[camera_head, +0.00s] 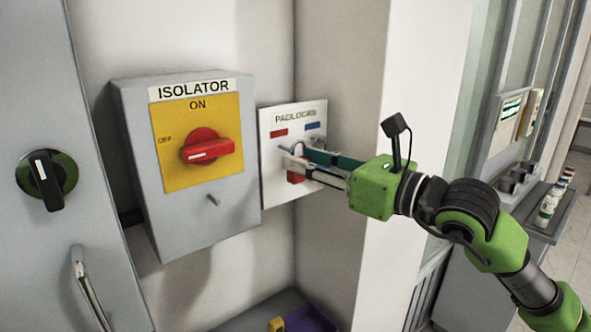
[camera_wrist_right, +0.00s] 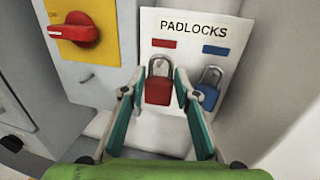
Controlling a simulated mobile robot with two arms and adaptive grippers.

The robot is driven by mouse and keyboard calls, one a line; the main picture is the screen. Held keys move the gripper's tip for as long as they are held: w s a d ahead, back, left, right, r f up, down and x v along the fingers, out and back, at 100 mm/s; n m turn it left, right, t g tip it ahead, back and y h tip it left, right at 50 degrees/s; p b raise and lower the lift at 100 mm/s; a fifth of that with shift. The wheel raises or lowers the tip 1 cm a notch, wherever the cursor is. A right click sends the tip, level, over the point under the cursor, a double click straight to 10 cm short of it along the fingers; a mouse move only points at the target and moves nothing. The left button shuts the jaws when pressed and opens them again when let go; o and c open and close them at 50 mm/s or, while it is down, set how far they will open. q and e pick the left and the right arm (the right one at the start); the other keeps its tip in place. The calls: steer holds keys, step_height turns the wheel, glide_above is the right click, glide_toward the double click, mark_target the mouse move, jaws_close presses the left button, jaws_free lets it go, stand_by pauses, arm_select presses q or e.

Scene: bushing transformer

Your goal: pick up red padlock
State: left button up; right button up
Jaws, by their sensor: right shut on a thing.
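The red padlock (camera_wrist_right: 158,90) hangs by its shackle on the white PADLOCKS board (camera_head: 280,187), below a red label. In the right wrist view it sits between the two fingers of my right gripper (camera_wrist_right: 165,88), which is shut on it. In the head view the fingers of my right gripper (camera_head: 293,157) reach the board from the right, and only part of the red padlock (camera_head: 295,177) shows below them. My left gripper is not in view.
A blue padlock (camera_wrist_right: 208,90) hangs close to the right finger. The grey ISOLATOR box (camera_head: 226,190) with a red rotary handle (camera_head: 208,148) stands left of the board. A wall corner lies to the right.

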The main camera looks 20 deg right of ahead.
steer(key=r+b+v, duration=0.1)
steer(key=b+v, duration=0.7)
steer(key=v, duration=0.7)
steer(key=shift+r, duration=0.15)
steer(key=a+b+v, duration=0.1)
steer(key=b+v, duration=0.4)
steer(key=v, duration=0.2)
steer(key=shift+s, duration=0.35)
stand_by(0.7)
stand_by(1.3)
